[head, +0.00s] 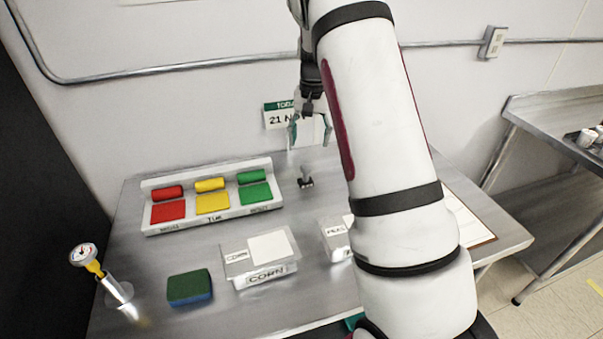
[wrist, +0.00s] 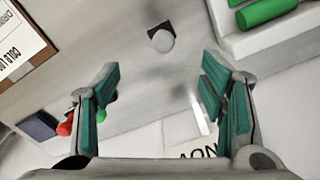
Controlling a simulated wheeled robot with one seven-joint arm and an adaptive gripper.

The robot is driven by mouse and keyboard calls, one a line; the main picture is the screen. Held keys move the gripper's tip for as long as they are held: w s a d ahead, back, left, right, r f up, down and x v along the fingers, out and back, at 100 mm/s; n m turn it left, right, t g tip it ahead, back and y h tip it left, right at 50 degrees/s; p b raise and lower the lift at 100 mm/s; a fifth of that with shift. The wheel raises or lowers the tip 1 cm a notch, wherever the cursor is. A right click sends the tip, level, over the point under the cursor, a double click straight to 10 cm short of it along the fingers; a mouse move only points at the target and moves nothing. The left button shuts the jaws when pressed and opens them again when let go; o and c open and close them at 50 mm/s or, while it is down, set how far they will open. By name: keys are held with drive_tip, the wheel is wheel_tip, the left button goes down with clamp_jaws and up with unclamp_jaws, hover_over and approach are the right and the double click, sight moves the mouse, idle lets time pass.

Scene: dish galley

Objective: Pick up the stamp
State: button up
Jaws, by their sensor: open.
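The stamp (head: 305,178) is a small piece with a dark base and a grey handle, standing upright on the steel table to the right of the colour tray. In the wrist view the stamp (wrist: 161,40) shows from above as a round pale knob over a black base, beyond the fingertips and roughly centred between them. My gripper (head: 309,132) hangs above the stamp, near the wall, with its teal-padded fingers apart and nothing between them. The wrist view also shows my gripper (wrist: 158,80) wide open. The stamp is apart from the fingers.
A white tray (head: 160,226) with red, yellow and green pads and rollers lies left of the stamp. A container labelled CORN (head: 262,258), a second container (head: 335,240), a sponge (head: 189,287) and a thermometer (head: 88,256) stand nearer. A date card (head: 280,118) is behind my gripper.

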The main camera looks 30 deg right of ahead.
sight(306, 175)
wheel_tip(306, 175, down, 8)
drive_tip(key=shift+w+f+p, duration=0.15)
drive_tip(key=shift+f+p, duration=0.1)
drive_tip(key=shift+p, duration=0.4)
drive_tip(key=shift+w+a+f+p, duration=0.15)
drive_tip(key=shift+f+p, duration=0.1)
drive_tip(key=shift+f, duration=0.65)
drive_tip(key=shift+s+a+f+p, duration=0.1)
drive_tip(key=shift+f+p, duration=0.15)
drive_tip(key=shift+f, duration=0.7)
drive_tip(key=shift+w+a+f+p, duration=0.15)
drive_tip(key=shift+f+p, duration=0.1)
drive_tip(key=shift+f, duration=0.65)
drive_tip(key=shift+s, duration=0.1)
drive_tip(key=shift+c, duration=0.6)
drive_tip(key=c, duration=1.1)
